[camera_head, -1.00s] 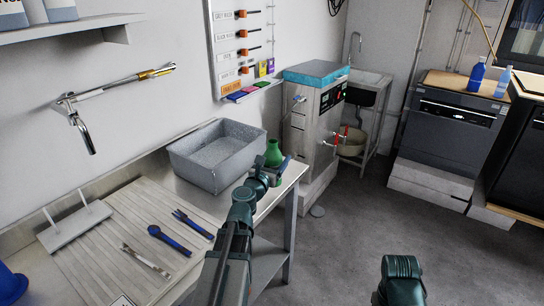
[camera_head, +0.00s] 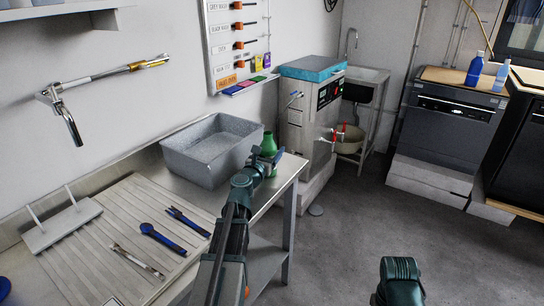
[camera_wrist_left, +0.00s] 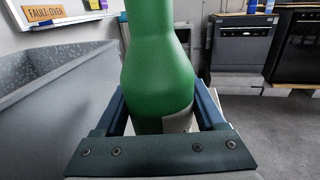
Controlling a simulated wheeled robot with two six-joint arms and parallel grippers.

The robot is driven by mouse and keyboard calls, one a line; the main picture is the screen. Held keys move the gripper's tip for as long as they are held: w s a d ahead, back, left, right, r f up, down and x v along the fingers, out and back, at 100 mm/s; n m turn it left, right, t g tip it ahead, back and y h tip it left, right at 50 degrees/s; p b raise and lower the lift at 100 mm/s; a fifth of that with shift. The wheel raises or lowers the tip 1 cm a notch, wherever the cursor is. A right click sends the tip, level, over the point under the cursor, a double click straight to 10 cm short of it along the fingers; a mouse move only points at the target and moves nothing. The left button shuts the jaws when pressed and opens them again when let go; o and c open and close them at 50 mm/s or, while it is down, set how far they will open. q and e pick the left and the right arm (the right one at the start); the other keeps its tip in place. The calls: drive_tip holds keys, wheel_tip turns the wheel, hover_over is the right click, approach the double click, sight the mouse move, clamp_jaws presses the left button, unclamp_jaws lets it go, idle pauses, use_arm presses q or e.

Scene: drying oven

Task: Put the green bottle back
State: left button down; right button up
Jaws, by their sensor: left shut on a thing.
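The green bottle (camera_head: 268,141) is at the far end of the bench, beside the grey basin (camera_head: 181,160). In the left wrist view the bottle (camera_wrist_left: 158,75) stands upright between the two fingers of my left gripper (camera_wrist_left: 161,105), with a pale label low on its side. My left gripper (camera_head: 268,160) is shut on the bottle. The bottle's base is hidden, so I cannot tell whether it touches the bench. Only a link of my right arm shows at the bottom of the head view; its gripper is out of view.
Blue tools (camera_head: 163,239) lie on the ribbed drainboard (camera_head: 70,265). A wall tap (camera_head: 68,118) reaches over the bench. A metal machine with a blue top (camera_head: 313,67) stands beyond the bench end. A blue bottle (camera_head: 475,69) is on a far counter. The floor at right is clear.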

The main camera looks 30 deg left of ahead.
use_arm(q)
drive_tip(key=shift+r, duration=0.1)
drive_tip(key=shift+f, duration=0.25)
unclamp_jaws()
drive_tip(key=shift+r, duration=0.1)
use_arm(e)
drive_tip(key=shift+f, duration=0.1)
use_arm(q)
drive_tip(key=shift+s+r, duration=0.1)
drive_tip(key=shift+r, duration=0.1)
use_arm(e)
drive_tip(key=shift+r, duration=0.25)
